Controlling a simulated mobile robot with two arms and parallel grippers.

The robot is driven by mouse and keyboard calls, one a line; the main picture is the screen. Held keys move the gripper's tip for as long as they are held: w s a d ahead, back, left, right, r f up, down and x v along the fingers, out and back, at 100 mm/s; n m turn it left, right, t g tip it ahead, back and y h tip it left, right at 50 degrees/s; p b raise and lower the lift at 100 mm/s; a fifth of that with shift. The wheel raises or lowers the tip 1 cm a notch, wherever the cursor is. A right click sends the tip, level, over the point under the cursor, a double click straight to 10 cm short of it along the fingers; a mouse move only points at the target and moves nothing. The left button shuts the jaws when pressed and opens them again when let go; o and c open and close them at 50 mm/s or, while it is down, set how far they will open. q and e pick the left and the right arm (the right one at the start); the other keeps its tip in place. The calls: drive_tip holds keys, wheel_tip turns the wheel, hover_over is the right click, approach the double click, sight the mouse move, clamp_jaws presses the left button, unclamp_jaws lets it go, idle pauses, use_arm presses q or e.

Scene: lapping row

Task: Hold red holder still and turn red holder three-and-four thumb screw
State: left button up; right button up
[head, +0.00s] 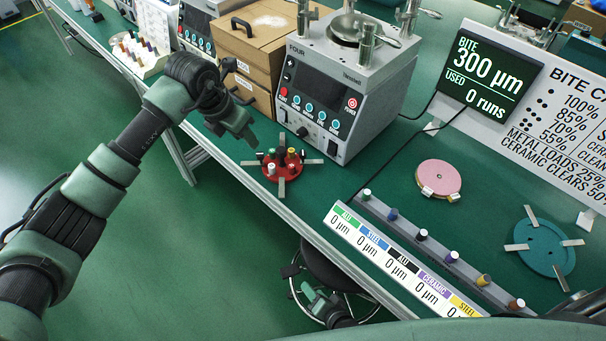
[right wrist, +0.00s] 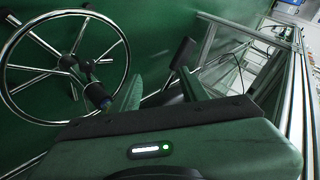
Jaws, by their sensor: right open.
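The red holder (head: 281,168) sits on the green bench top in front of the machine marked FOUR. It is a red disc with flat metal tabs sticking out and several small coloured pegs on top; the three-and-four thumb screw is too small to pick out. My left gripper (head: 243,132) hangs above and to the left of the red holder, apart from it. Its fingers overlap in the view, so their gap is unclear. My right gripper (head: 322,302) is low beside the bench, near a stool. In the right wrist view it (right wrist: 160,90) is open and empty.
The FOUR machine (head: 345,95) and wooden boxes (head: 245,50) stand behind the holder. A peg rail (head: 440,250) with label cards, a pink disc (head: 439,177) and a teal holder (head: 545,248) lie to the right. The stool's ring (right wrist: 62,68) is close to my right gripper.

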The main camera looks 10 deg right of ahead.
sight(303, 156)
drive_tip(key=w+a+r+m+t, duration=0.3)
drive_tip(key=w+r+m, duration=0.2)
drive_tip(key=r, duration=0.4)
drive_tip(key=w+a+r+m+t, duration=0.2)
drive_tip(key=w+r+m+t, duration=0.15)
drive_tip(key=r+m, duration=0.4)
drive_tip(key=w+a+r+m+t, duration=0.25)
drive_tip(key=w+r+m, duration=0.2)
drive_tip(key=r, duration=0.55)
drive_tip(key=w+d+r+m+h, duration=0.1)
drive_tip(key=w+d+m+h, duration=0.1)
drive_tip(key=m, duration=0.2)
drive_tip(key=w+d+r+m+h, duration=0.1)
drive_tip(key=w+d+m, duration=0.2)
drive_tip(key=m, duration=0.1)
drive_tip(key=w+d+r+m+h, duration=0.1)
drive_tip(key=w+d+m+h, duration=0.1)
drive_tip(key=w+m, duration=0.1)
drive_tip(key=shift+w+d+r+m+g+h, duration=0.1)
drive_tip(key=shift+d+r+m+g+h, duration=0.2)
drive_tip(key=shift+m, duration=0.1)
drive_tip(key=shift+w+d+m, duration=0.3)
drive_tip(key=shift+w+m, duration=0.1)
drive_tip(key=shift+w, duration=0.2)
drive_tip(key=w, duration=0.4)
drive_tip(key=w+d, duration=0.1)
drive_tip(key=w, duration=0.1)
drive_tip(key=shift+w+f, duration=0.1)
drive_tip(key=shift+w, duration=0.3)
clamp_jaws()
